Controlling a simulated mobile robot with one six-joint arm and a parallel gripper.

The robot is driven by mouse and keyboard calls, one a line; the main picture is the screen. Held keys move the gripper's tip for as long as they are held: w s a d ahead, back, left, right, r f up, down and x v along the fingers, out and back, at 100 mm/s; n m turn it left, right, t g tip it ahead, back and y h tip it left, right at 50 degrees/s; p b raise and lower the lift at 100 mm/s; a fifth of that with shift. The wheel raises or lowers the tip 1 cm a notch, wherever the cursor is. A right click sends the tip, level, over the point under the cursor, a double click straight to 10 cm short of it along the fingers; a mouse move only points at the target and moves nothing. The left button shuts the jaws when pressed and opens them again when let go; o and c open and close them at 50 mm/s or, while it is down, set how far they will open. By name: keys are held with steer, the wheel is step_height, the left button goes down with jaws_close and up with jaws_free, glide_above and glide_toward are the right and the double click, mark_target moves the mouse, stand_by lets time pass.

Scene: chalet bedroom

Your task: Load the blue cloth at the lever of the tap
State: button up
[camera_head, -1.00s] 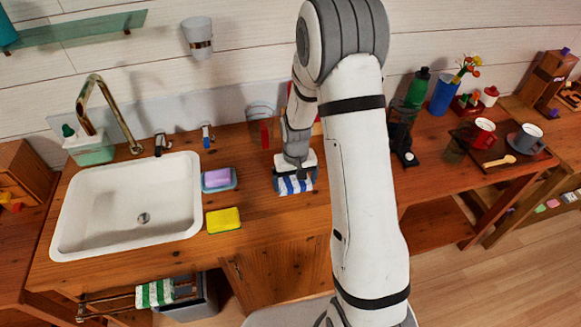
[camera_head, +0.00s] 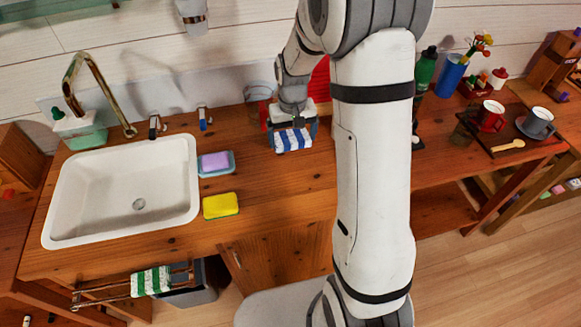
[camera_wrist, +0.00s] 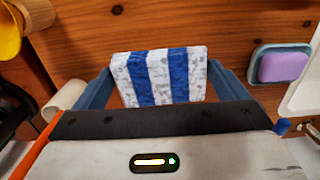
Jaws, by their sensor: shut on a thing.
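The blue cloth, blue-and-white striped and folded (camera_head: 293,139), is in my gripper (camera_head: 292,122) above the wooden counter, right of the sink. In the wrist view, the cloth (camera_wrist: 158,75) sits between the two blue-grey fingers of my gripper (camera_wrist: 160,82), which are shut on it. The brass tap spout (camera_head: 98,88) stands behind the sink. Behind the sink's rear right corner are two small fittings, a dark lever (camera_head: 155,125) and a blue-marked lever (camera_head: 204,118). The cloth is to the right of both levers and apart from them.
A purple soap on a blue dish (camera_head: 215,162) and a yellow sponge (camera_head: 221,205) lie between sink (camera_head: 122,190) and cloth. A green-striped towel (camera_head: 151,281) hangs on a front rail. A clear glass (camera_head: 260,92) and a red thing (camera_head: 320,82) stand behind my gripper.

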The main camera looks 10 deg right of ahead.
mark_target(292, 166)
steer(key=shift+f+p, duration=0.6)
steer(key=shift+f, duration=4.2)
steer(key=o, duration=0.6)
steer(key=shift+r, duration=0.1)
step_height(292, 166, up, 12)
steer(key=shift+r+b, duration=0.1)
steer(key=shift+b, duration=0.4)
steer(key=s+r+t, duration=0.1)
steer(key=s+r, duration=0.3)
steer(key=s, duration=0.3)
steer(key=s+r+t, duration=0.1)
steer(key=s+r, duration=0.3)
steer(key=s, duration=0.4)
steer(key=s+r+t, duration=0.1)
steer(key=s+r, duration=0.3)
steer(key=s, duration=0.3)
steer(key=shift+s+a+r, duration=0.2)
steer(key=shift+r, duration=0.2)
